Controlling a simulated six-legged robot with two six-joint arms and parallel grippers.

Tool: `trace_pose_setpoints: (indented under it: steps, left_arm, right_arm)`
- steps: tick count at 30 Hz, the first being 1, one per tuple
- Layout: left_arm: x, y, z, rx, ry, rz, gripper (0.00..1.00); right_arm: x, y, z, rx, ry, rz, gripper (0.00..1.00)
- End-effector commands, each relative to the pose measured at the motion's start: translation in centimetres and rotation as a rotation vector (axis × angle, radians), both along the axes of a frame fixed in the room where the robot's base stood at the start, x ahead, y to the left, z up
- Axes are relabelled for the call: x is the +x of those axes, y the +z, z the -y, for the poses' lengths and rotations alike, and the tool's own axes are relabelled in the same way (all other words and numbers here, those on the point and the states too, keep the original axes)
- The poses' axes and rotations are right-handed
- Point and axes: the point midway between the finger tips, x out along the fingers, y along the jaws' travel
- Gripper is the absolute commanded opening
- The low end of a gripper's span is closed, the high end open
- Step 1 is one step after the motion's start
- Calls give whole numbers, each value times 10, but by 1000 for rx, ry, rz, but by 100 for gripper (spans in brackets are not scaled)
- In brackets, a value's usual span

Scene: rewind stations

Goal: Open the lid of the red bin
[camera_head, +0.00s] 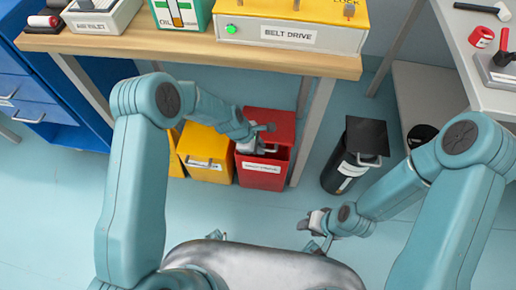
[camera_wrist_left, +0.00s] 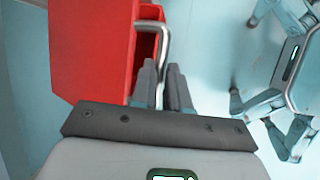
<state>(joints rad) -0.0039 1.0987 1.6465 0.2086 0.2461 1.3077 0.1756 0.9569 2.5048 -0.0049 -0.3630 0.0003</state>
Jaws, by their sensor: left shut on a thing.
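The red bin (camera_head: 262,175) stands on the floor under the wooden bench, with a white label on its front. Its red lid (camera_head: 284,122) is tilted up partway, and a dark gap shows beneath it. In the left wrist view the red lid (camera_wrist_left: 90,50) fills the upper left, with a bent grey handle (camera_wrist_left: 152,24) at its edge. My left gripper (camera_head: 266,140) is at the lid's front edge. In the left wrist view its fingers (camera_wrist_left: 166,88) are shut on the handle. My right gripper (camera_head: 316,232) is low over the floor, away from the bin; its jaws are too small to judge.
Yellow bins (camera_head: 205,150) stand just left of the red bin. A black bin with a dark lid (camera_head: 352,160) stands to its right, beyond a bench leg (camera_head: 313,130). The bench top (camera_head: 200,48) overhangs the bins. The floor in front is clear.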

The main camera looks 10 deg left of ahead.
Motion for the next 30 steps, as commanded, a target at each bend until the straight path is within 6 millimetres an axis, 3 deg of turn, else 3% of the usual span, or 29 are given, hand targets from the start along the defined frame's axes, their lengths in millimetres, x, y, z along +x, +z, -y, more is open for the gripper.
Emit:
trace_pose_setpoints:
  steps: [1,9,28,29,30]
  left_arm:
    - [17,22,-1,4,9,40,0]
    - [39,47,-1,4,8,40,0]
    - [49,54,-3,5,10,39,0]
    - [49,54,-4,5,10,39,21]
    - [49,54,-4,5,9,37,34]
  right_arm:
    - [0,17,0,0,0,0,43]
    - [0,37,0,0,-1,-1,43]
    - [0,41,0,0,-1,-1,43]
    - [0,41,0,0,0,-1,43]
    - [0,41,0,0,-1,-1,43]
